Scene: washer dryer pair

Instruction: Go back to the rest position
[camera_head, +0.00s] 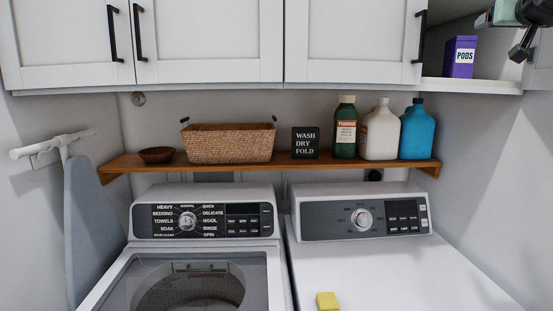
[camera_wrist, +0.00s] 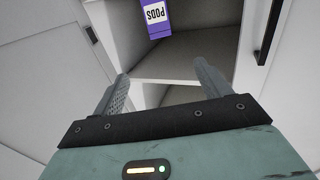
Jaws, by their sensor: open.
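My gripper (camera_wrist: 163,80) is open in the wrist view, with its two grey fingers spread and nothing between them. It is raised near the open cubby shelf (camera_wrist: 185,65), with the purple PODS box (camera_wrist: 156,17) beyond the fingers. In the head view, part of my gripper (camera_head: 517,50) shows at the top right corner, to the right of the PODS box (camera_head: 460,57) and apart from it. The fingertips are only partly visible there.
White cabinets (camera_head: 210,40) hang above. A wooden shelf (camera_head: 225,167) holds a small bowl, a wicker basket (camera_head: 230,143), a sign and several bottles. Below stand a washer (camera_head: 205,215) and a dryer (camera_head: 460,275) with a yellow sponge (camera_head: 327,301). An ironing board (camera_head: 88,220) leans left.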

